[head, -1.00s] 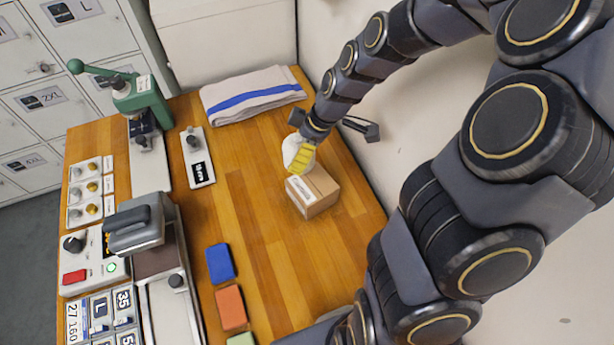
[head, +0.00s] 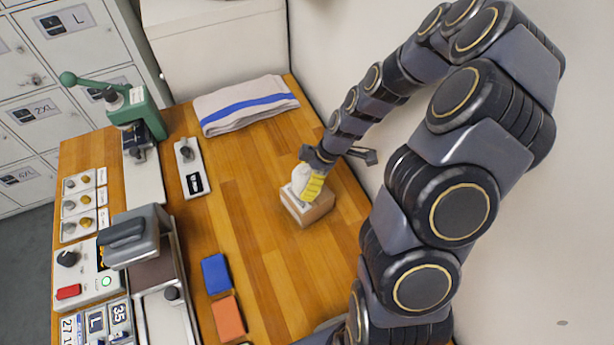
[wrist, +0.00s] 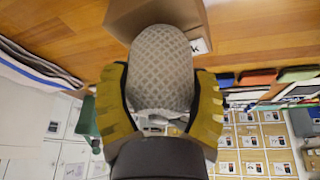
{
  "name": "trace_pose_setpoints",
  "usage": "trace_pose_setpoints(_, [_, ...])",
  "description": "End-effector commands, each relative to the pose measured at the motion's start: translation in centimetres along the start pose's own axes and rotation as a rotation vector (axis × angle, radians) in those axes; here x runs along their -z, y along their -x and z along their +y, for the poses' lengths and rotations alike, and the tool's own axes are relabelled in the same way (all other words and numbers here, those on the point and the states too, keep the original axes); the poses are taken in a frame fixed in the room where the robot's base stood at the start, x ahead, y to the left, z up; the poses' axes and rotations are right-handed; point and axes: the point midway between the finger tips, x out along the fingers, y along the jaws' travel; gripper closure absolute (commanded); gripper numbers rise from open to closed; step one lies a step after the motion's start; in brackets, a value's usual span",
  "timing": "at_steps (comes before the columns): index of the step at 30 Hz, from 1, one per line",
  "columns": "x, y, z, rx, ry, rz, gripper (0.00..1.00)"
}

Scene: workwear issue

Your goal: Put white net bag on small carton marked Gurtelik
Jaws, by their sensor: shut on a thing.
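The white net bag (wrist: 161,65) is held between the yellow fingers of my gripper (wrist: 163,100) in the wrist view. In the head view the bag (head: 299,178) shows beside the yellow fingertips of my gripper (head: 311,186), right over the small carton (head: 306,214). The carton is a brown box standing on the wooden table. In the wrist view the carton (wrist: 150,14) lies just beyond the bag, with part of a white label ending in "k" (wrist: 200,46). I cannot tell whether the bag touches the carton's top.
A folded towel with a blue stripe (head: 245,103) lies at the back of the table (head: 240,190). A green hand press (head: 136,112) and a grey heat press (head: 137,240) stand at the left. Blue (head: 216,274) and orange (head: 228,317) pieces lie in front.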

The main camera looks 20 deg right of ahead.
Motion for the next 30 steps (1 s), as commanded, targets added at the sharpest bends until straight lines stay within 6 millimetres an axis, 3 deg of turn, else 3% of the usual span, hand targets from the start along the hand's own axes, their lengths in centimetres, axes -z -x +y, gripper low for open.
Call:
trace_pose_setpoints(5, [-0.1,-0.3,0.0,0.001,-0.001,0.000,0.70])
trace_pose_setpoints(6, [-0.1,-0.3,0.0,0.001,0.000,0.000,0.24])
trace_pose_setpoints(8, [-0.1,-0.3,0.0,0.001,0.000,0.000,0.04])
trace_pose_setpoints(20, [0.0,0.2,0.0,-0.001,0.000,0.000,0.04])
trace_pose_setpoints(23, [0.0,1.5,0.1,-0.001,-0.001,0.001,0.04])
trace_pose_setpoints(30, [0.5,6.4,0.2,-0.007,0.002,0.000,0.04])
